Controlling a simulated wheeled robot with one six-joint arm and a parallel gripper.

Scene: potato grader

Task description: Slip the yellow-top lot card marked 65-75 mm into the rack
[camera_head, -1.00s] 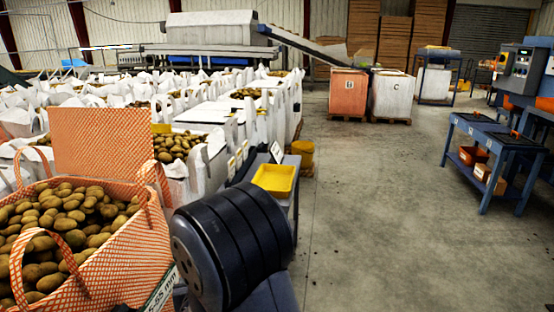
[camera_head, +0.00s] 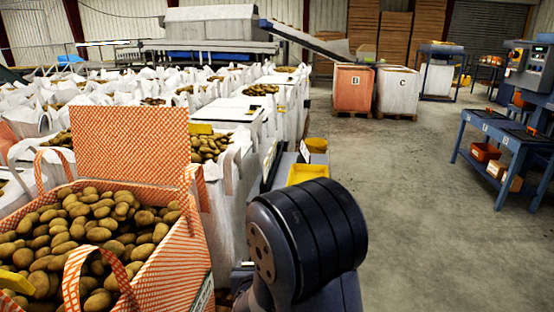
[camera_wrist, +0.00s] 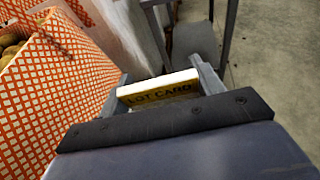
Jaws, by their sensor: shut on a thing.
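In the wrist view my gripper (camera_wrist: 163,84) is shut on a lot card (camera_wrist: 158,92). The card shows a pale top edge and a yellow face with the dark words LOT CARD. The size mark on it cannot be read here. The fingers hold it at its left and right sides, close beside an orange-checked bag. In the head view my dark arm link fills the lower middle, and the gripper and card do not show. I cannot make out a card rack for certain in either view.
The orange-checked bag (camera_head: 165,250) full of potatoes stands at the left, with white bags behind it. A yellow tray (camera_head: 307,173) lies beyond my arm. Boxes B (camera_head: 353,90) and C (camera_head: 397,92) stand farther back. A blue table (camera_head: 505,150) is right; the floor between is clear.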

